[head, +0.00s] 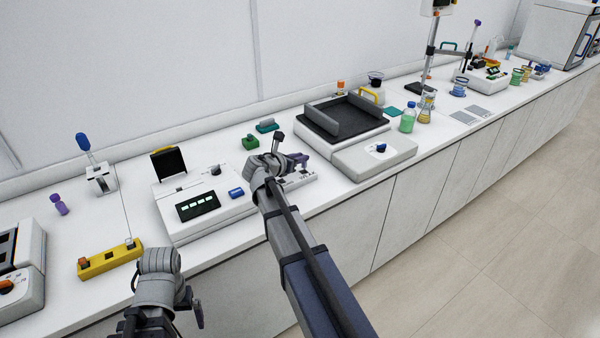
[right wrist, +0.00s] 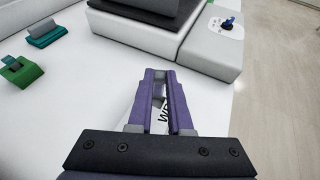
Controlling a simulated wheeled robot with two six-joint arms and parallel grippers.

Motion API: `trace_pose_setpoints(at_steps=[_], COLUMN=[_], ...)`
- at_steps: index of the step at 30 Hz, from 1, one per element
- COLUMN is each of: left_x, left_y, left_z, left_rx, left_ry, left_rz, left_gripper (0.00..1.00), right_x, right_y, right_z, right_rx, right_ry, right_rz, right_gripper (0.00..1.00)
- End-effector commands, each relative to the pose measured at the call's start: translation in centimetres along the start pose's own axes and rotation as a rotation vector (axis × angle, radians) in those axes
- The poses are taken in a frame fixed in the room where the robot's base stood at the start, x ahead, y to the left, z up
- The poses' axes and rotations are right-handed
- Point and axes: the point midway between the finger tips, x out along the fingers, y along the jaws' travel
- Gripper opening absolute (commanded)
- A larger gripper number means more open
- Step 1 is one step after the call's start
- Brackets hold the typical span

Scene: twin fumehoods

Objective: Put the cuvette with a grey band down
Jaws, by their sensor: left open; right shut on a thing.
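My right gripper (head: 299,160) is shut low over a white labelled block (head: 300,179) on the bench. In the right wrist view, a small grey piece shows between the purple fingertips (right wrist: 160,78); it looks like the cuvette with a grey band (right wrist: 159,76). The fingers hide most of it, and I cannot tell whether it touches the block. The block's lettering (right wrist: 163,115) shows between and beside the fingers. My left gripper (head: 193,308) is open, low in front of the bench edge, and partly hidden by its own wrist.
A white instrument with a raised black lid (head: 168,162) stands left of the block, a blue piece (head: 236,192) near it. A yellow rack (head: 110,259) lies further left. A shaker (head: 342,118) stands behind right. Green (head: 250,142) and teal (head: 267,126) holders sit behind.

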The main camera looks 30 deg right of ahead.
Motion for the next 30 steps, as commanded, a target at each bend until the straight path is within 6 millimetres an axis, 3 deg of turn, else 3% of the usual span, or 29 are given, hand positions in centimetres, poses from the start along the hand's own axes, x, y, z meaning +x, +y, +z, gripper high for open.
trace_pose_setpoints(at_steps=[12, 25, 26, 30], left_x=[3.7, 4.0, 4.0, 3.9], left_y=[0.4, 0.4, 0.4, 0.4], left_z=[-0.2, -0.2, -0.2, -0.2], left_rx=[0.000, 0.000, 0.000, 0.000], left_ry=[0.000, 0.000, 0.000, 0.000], left_rz=[0.000, 0.000, 0.000, 0.000], left_gripper=[1.00, 1.00, 1.00, 1.00], right_x=[1.4, 1.6, 1.5, 1.5], right_y=[0.0, 0.0, 0.0, 0.0], right_z=[-3.5, -3.7, -3.7, -3.6], right_rx=[0.000, 0.000, 0.000, 0.000], right_ry=[0.000, 0.000, 0.000, 0.000], right_rz=[0.000, 0.000, 0.000, 0.000], right_gripper=[0.00, 0.00, 0.19, 0.34])
